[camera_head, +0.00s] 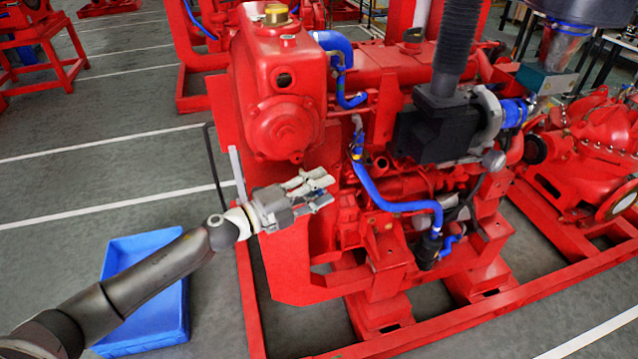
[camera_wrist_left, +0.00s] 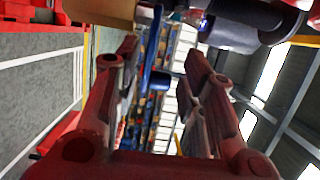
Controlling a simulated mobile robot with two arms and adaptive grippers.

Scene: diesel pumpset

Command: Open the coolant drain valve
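The diesel pumpset (camera_head: 290,85) is a red engine with blue hoses on a red base frame. I cannot pick out the coolant drain valve for certain in either view. My left gripper (camera_head: 325,190) reaches in from the left, in front of the engine's lower left side, below the round red cover (camera_head: 285,128). In the left wrist view its two fingers (camera_wrist_left: 163,75) stand apart, with nothing clearly held between them. I cannot tell whether the fingertips touch the engine. My right gripper is in neither view.
A blue tray (camera_head: 150,250) lies on the floor under my left arm. A lower blue hose (camera_head: 390,203) and a black corrugated pipe (camera_head: 458,40) are right of the gripper. The red base frame (camera_head: 455,318) runs along the front. Grey floor (camera_head: 90,165) is clear at left.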

